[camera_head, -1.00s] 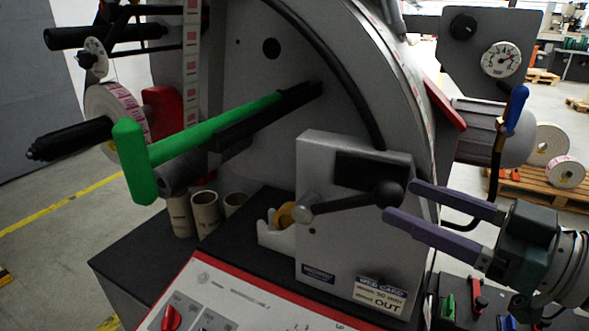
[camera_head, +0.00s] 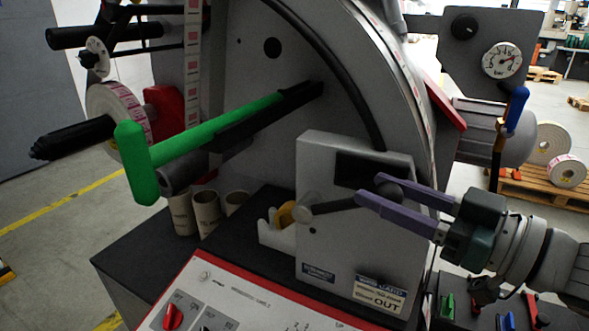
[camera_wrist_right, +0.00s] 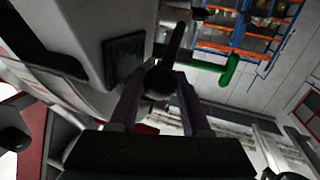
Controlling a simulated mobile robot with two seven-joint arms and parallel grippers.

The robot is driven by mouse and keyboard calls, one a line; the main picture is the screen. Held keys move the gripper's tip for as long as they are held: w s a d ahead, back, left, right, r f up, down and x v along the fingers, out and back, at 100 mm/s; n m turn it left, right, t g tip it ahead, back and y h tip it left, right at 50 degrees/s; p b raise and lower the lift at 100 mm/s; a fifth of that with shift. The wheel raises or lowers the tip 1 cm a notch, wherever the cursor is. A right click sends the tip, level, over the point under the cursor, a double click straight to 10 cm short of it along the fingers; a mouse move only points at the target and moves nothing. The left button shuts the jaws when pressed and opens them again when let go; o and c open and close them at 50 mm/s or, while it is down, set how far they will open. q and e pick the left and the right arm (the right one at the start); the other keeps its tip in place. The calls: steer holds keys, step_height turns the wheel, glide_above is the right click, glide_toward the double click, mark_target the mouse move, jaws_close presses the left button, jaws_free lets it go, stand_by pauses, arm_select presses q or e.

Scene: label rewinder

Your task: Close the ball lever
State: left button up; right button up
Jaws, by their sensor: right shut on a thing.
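The ball lever (camera_head: 335,205) is a dark arm with a black ball at its right end and a pale round pivot at its left. It is mounted on the front of a grey box and lies nearly level. My right gripper (camera_head: 370,189) has its purple fingers on either side of the ball and is shut on it; the fingers partly hide the ball. In the right wrist view the black ball (camera_wrist_right: 159,82) sits between the fingertips, with the lever arm reaching away beyond it. My left gripper is not in view.
The grey box (camera_head: 325,255) has a dark recess above the lever. A green T-shaped handle (camera_head: 205,133) juts out to the left. A tape dispenser (camera_head: 275,232) stands close to the box's left side. A red-edged control panel (camera_head: 240,305) lies in front.

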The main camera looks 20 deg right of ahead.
jaws_close()
stand_by(0.9)
